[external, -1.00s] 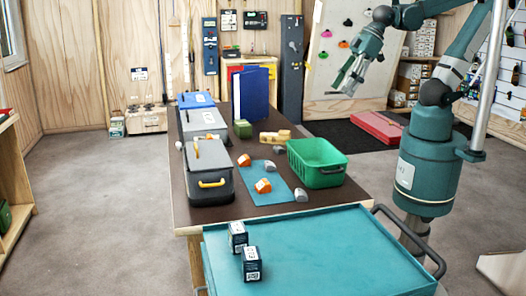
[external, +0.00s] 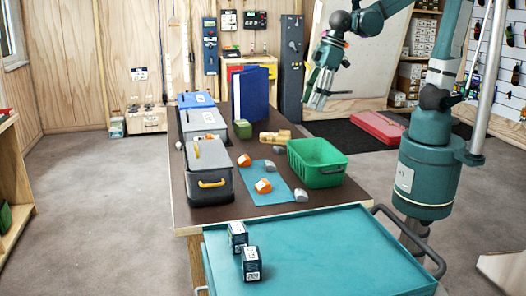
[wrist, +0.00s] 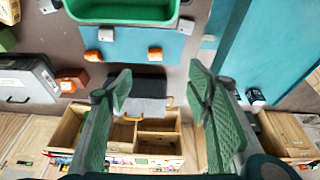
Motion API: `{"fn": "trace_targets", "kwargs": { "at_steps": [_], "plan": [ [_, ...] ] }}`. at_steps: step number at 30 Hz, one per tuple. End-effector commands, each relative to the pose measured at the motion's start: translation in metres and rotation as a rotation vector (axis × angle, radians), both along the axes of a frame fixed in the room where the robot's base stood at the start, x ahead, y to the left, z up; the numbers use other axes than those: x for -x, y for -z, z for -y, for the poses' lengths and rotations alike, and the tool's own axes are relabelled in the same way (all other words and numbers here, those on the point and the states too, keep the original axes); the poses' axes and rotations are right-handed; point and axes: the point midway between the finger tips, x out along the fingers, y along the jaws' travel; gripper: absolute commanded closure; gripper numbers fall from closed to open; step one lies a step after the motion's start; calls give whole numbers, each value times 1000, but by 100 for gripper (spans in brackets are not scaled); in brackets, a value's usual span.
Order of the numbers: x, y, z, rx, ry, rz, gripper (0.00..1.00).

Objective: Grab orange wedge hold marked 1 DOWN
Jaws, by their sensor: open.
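Two orange wedge holds lie on the table. One (external: 263,186) rests on the blue mat with a pale label on its face; it also shows in the wrist view (wrist: 155,53). The other (external: 244,160) lies by the mat's far left edge and also shows in the wrist view (wrist: 93,55). The label text is too small to read, so I cannot tell which is marked 1 DOWN. My gripper (external: 318,97) is open and empty, high above the table's far right side. In the wrist view its fingers (wrist: 160,87) are spread wide, with both holds beyond them.
A green crate (external: 318,178) stands right of the mat (external: 284,194). Grey holds (external: 301,195) (external: 270,166) lie near the wedges. A lidded grey bin (external: 209,188) stands at left, a blue binder (external: 250,95) behind. A teal cart (external: 330,250) is in front.

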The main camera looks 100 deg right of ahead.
Motion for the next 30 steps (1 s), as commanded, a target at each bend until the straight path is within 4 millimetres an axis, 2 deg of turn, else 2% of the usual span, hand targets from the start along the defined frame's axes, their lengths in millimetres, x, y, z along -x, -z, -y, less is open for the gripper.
{"fn": "trace_targets", "kwargs": {
  "at_steps": [14,30],
  "plan": [
    [-59,50,6,4,-10,-96,50],
    [-117,125,12,4,-21,-205,50]
  ]
}}
